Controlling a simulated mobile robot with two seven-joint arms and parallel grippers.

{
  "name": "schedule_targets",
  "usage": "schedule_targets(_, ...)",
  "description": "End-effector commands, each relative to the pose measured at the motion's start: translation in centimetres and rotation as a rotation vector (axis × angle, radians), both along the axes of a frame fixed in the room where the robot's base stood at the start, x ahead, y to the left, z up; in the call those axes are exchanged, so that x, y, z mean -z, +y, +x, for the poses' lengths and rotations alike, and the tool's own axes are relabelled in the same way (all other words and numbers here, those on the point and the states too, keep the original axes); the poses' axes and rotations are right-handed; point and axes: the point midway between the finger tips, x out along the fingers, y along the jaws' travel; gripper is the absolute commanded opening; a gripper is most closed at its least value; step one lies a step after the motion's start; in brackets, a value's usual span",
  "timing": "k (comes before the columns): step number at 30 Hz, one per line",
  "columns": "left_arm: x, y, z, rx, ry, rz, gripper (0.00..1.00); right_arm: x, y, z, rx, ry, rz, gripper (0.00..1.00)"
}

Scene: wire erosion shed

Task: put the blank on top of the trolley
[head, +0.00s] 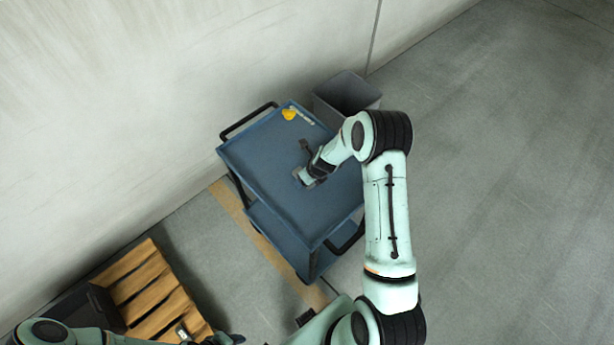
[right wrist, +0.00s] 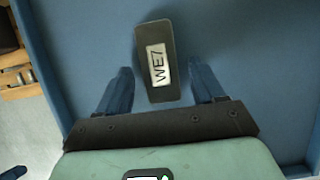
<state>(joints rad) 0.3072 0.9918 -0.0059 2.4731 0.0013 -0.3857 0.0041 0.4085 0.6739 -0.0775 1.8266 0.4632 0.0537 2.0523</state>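The blank, a dark grey block with a white label reading "WE7" (right wrist: 159,62), lies on the blue top of the trolley (head: 262,165). In the right wrist view it sits between my right gripper's (right wrist: 162,78) two fingers, with a gap on each side. The right gripper is open and low over the trolley top; in the head view (head: 308,170) the arm partly hides that spot. My left gripper (head: 228,339) is at the bottom edge of the head view, and its fingers are too unclear to read.
A yellow object (head: 289,114) and a small pale strip (head: 303,116) lie at the trolley's far corner. A grey bin (head: 345,92) stands behind the trolley. A wooden pallet (head: 150,290) and a black crate (head: 92,308) are at the lower left. The floor at right is clear.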

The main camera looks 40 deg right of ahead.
Motion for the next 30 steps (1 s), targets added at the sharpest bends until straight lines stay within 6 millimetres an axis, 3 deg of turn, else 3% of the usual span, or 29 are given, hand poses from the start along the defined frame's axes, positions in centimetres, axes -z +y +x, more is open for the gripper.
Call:
schedule_targets(11,-0.3,0.0,0.3,0.0,-0.003,0.0,0.43,-1.1,0.0,-0.2,-0.001,-0.001,-0.001,0.68)
schedule_targets(24,-2.0,0.0,1.7,0.0,-0.019,0.0,0.43,-9.5,-0.3,-3.4,0.0,-0.005,0.0,0.68)
schedule_targets(30,-2.7,0.0,2.4,0.0,-0.028,0.0,0.43,-11.3,-0.4,-4.3,-0.001,-0.002,0.0,0.68)
